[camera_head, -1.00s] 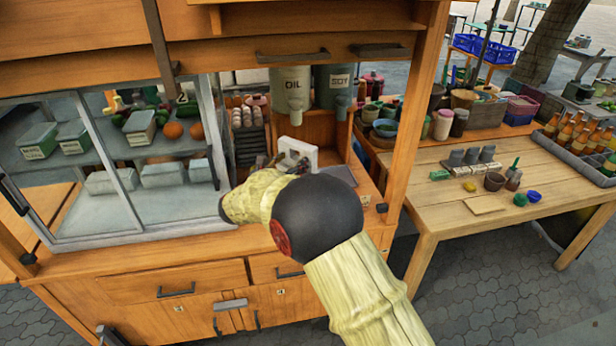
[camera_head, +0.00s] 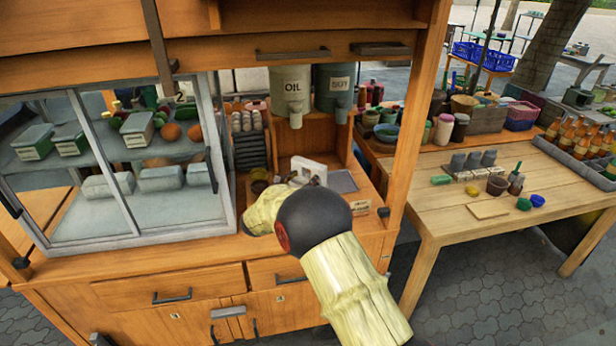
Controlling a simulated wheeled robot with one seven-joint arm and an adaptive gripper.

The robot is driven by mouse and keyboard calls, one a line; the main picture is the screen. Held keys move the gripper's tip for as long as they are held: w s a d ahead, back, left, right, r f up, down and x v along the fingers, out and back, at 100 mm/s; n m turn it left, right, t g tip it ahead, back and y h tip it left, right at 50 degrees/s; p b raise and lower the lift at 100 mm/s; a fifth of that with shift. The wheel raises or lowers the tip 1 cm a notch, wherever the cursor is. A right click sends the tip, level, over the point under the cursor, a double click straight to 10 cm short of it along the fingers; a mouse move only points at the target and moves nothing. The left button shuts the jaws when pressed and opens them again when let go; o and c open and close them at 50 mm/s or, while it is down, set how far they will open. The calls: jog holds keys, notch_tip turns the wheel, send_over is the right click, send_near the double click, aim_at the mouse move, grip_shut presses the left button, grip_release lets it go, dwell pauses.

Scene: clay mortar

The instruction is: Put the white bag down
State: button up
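A small white object (camera_head: 308,168), which may be the white bag, shows in the head view inside the cart's open bay, below the oil and soy dispensers. My gripper (camera_head: 300,181) is at its lower edge and mostly hidden behind my pale, bamboo-like arm and its black joint. I cannot tell whether the fingers are open or closed on it. The white object's underside is hidden, so whether it touches the wooden counter (camera_head: 366,191) is unclear.
A dark flat plate (camera_head: 343,182) lies right of the white object. A glass display case (camera_head: 125,205) stands to the left. Oil (camera_head: 290,90) and soy (camera_head: 336,85) dispensers hang above. The wooden table (camera_head: 450,225) at right has bare room in front.

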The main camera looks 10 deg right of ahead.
dwell(0.3)
jog(key=o, duration=1)
jog(key=shift+b, duration=0.3)
jog(key=shift+o, duration=0.8)
